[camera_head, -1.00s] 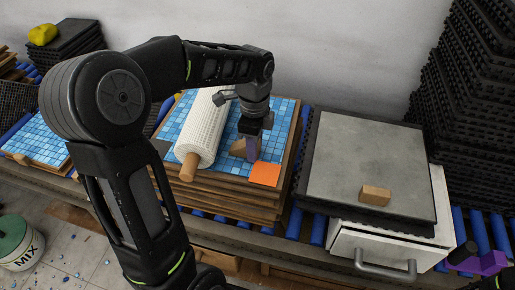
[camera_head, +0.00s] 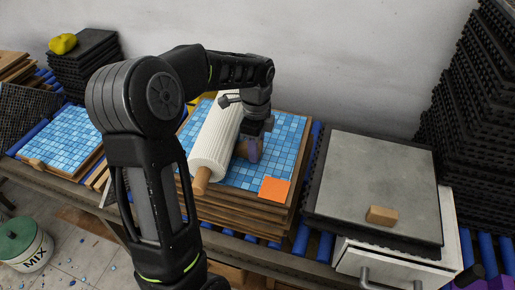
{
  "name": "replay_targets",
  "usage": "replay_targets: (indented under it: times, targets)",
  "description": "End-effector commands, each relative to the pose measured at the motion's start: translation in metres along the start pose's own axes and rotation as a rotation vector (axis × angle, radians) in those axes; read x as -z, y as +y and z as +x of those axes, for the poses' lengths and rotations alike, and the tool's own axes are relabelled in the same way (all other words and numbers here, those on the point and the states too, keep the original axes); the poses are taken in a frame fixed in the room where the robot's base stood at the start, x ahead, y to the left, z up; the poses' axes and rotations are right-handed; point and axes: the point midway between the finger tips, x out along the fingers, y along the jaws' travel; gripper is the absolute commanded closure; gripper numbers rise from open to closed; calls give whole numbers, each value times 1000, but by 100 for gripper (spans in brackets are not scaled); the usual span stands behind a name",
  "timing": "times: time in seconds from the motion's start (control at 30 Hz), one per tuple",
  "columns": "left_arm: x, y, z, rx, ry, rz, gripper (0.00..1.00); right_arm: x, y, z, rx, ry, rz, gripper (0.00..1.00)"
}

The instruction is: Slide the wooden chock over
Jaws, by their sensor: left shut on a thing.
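A wooden chock (camera_head: 241,149) is on the blue mosaic sheet (camera_head: 292,130), close beside the white roll (camera_head: 215,140) with wooden ends. Most of the chock is hidden behind my gripper and the roll. Whether it touches the roll I cannot tell. My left gripper (camera_head: 254,151), with purple fingers pointing down, is shut on the chock. An orange square (camera_head: 274,189) lies at the stack's front right corner. Another wooden block (camera_head: 381,215) lies on the grey slab (camera_head: 365,165). My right gripper (camera_head: 497,284) shows only as a purple and black bit at the lower right edge.
The mosaic sheet lies on a stack of boards (camera_head: 245,217) on a blue roller conveyor. A second mosaic panel (camera_head: 62,137) with a small wooden piece (camera_head: 30,162) is at left. Black trays (camera_head: 480,110) tower at right. A white drawer unit (camera_head: 400,264) supports the slab.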

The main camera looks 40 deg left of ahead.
Motion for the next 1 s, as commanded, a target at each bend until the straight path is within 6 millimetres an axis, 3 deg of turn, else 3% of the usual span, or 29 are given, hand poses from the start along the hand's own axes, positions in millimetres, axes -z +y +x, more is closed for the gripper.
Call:
replay_targets:
  times: [0.07,0.1,0.37,0.77,1.0]
  targets:
    - [0,0,0,0,0,0,100,0,0,0,0,0,0,64]
    - [0,0,0,0,0,0,62,0,0,0,0,0,0,64]
    - [0,0,0,0,0,1,40,0,0,0,0,0,0,64]
    - [0,0,-2,1,0,1,39,-3,4,3,-9,-9,6,64]
    - [1,-1,-36,5,1,1,39,-2,5,9,-6,-5,4,64]
